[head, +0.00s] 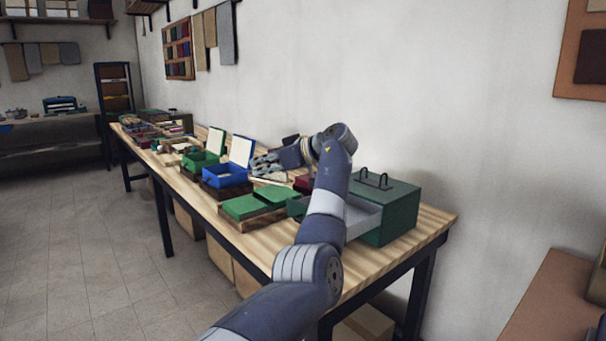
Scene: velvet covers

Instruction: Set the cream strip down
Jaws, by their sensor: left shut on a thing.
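My left gripper (265,165) is over the long wooden table, behind the blue box and pointing left. It is shut on a thin, pale piece that looks like the cream strip (268,181), showing just under the fingers. The strip is small here and partly hidden by the gripper, so I cannot tell whether it touches the table or something below. My right gripper is out of view.
An open blue box (224,176) and an open green box (199,161) stand left of the gripper. A green cabinet (394,208) with an open drawer (362,216) stands right. The table's right end (432,221) is bare.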

